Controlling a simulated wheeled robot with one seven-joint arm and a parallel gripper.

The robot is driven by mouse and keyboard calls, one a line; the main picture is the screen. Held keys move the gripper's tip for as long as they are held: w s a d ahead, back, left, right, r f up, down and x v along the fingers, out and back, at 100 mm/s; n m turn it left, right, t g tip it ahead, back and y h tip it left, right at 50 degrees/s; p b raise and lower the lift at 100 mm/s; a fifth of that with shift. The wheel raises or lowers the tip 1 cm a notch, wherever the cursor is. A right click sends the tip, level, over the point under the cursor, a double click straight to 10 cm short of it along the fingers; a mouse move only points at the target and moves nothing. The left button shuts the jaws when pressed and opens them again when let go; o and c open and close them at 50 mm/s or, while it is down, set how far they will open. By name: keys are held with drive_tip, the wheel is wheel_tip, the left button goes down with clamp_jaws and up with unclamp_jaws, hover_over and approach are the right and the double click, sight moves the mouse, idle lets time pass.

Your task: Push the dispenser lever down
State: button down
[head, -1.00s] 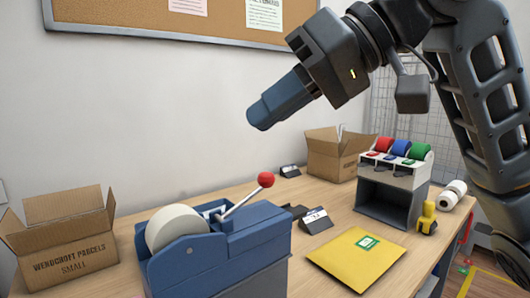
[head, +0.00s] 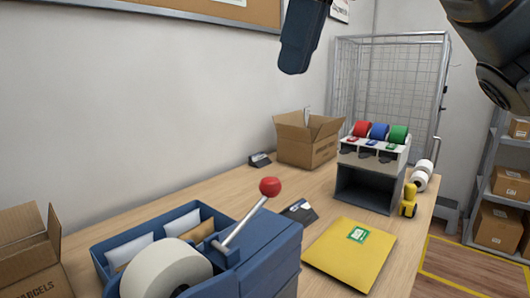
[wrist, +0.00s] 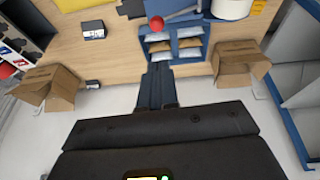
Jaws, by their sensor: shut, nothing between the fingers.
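The dispenser (head: 262,250) is a blue tape dispenser with a big pale tape roll (head: 165,272), at the front of the counter in the head view. Its lever (head: 243,224) is a metal rod slanting up to a red knob (head: 270,187). In the wrist view the red knob (wrist: 156,23) shows beyond my fingertips, near the top edge, with the pale roll (wrist: 231,8) to its right. My gripper (head: 294,68) is shut and empty, high above and behind the knob, well apart from it. It also shows in the wrist view (wrist: 160,68).
A blue bin (head: 112,245) with packets stands behind the dispenser. A yellow envelope (head: 350,258), a tape rack (head: 372,180) and an open carton (head: 308,140) lie to the right. Another carton (head: 30,250) stands at left. Bare counter lies behind the knob.

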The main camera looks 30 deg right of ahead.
sight(269, 177)
drive_tip(key=x, duration=1.4)
drive_tip(key=shift+s+d+f, duration=0.1)
drive_tip(key=shift+s+d, duration=0.25)
